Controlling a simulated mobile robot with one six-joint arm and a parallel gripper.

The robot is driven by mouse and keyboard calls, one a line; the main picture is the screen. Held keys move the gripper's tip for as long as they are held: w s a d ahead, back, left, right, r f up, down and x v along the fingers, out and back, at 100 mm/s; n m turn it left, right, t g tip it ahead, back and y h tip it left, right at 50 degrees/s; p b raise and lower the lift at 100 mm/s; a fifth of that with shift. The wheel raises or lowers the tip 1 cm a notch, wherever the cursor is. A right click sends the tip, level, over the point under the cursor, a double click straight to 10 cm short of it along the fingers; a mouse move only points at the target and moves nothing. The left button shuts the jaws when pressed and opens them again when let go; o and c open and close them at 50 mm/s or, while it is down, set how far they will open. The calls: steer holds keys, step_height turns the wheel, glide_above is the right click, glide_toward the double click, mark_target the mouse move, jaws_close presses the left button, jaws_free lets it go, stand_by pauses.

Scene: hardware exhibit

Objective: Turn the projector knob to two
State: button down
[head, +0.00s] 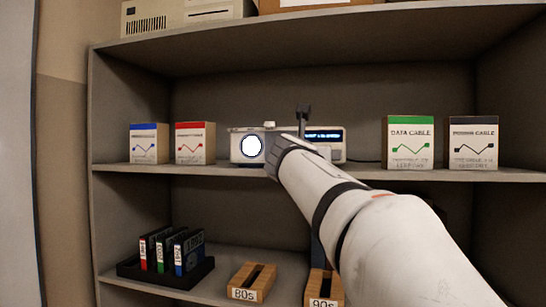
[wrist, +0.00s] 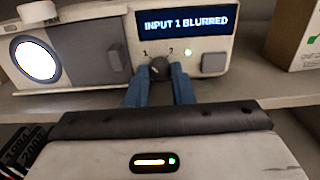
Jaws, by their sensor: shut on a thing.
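The white projector (head: 240,145) stands on the middle shelf, with a bright round lens at its left. In the wrist view the projector (wrist: 90,45) fills the top, and its display (wrist: 183,22) reads "INPUT 1 BLURRED". Below the display is a small dark knob (wrist: 158,66) between the marks 1 and 2. I cannot tell for sure which mark it points to. My gripper (wrist: 159,82) has its two blue fingers on either side of the knob, shut on it. In the head view my arm hides the knob and the fingertips.
A green light (wrist: 187,52) and a square grey button (wrist: 213,63) sit right of the knob. Boxes stand on both sides: a blue-topped box (head: 149,145), a red-topped box (head: 195,144), a green-topped box (head: 409,142) and a dark-topped box (head: 473,142). A cartridge tray (head: 165,273) is below.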

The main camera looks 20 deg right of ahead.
steer(key=shift+f+m, duration=0.1)
steer(key=shift+m, duration=0.3)
steer(key=shift+m+b, duration=3.8)
steer(key=shift+m, duration=3.7)
steer(key=c, duration=1.5)
jaws_free()
steer(key=shift+c, duration=0.2)
steer(key=b+v, duration=0.2)
steer(key=v, duration=0.5)
steer(key=shift+s+a, duration=0.3)
